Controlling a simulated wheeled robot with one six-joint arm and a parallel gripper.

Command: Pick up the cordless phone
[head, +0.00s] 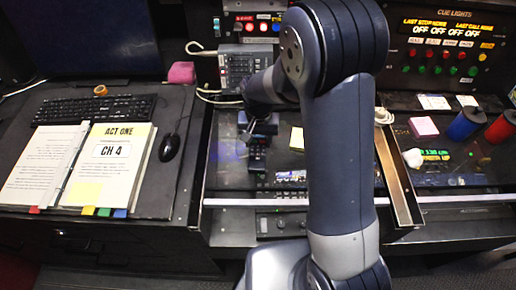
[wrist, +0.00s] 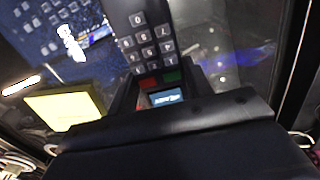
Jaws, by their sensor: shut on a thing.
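The cordless phone (wrist: 150,40) is dark, with pale keys, a red and a green button and a small lit screen. It fills the upper middle of the wrist view. In the head view the phone (head: 257,158) lies lengthwise at the middle of the desk, below my gripper (head: 256,132). My gripper (wrist: 157,88) is shut on the phone near its screen end, with a finger on either side. The far end of the phone runs out of the wrist view. I cannot tell whether it is clear of the desk.
A yellow sticky note (head: 297,138) lies beside the phone. An open binder (head: 95,165), keyboard (head: 95,109) and mouse (head: 169,147) are at left. A blue cylinder (head: 466,123) and a red one (head: 502,127) are at right. My arm hides the middle.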

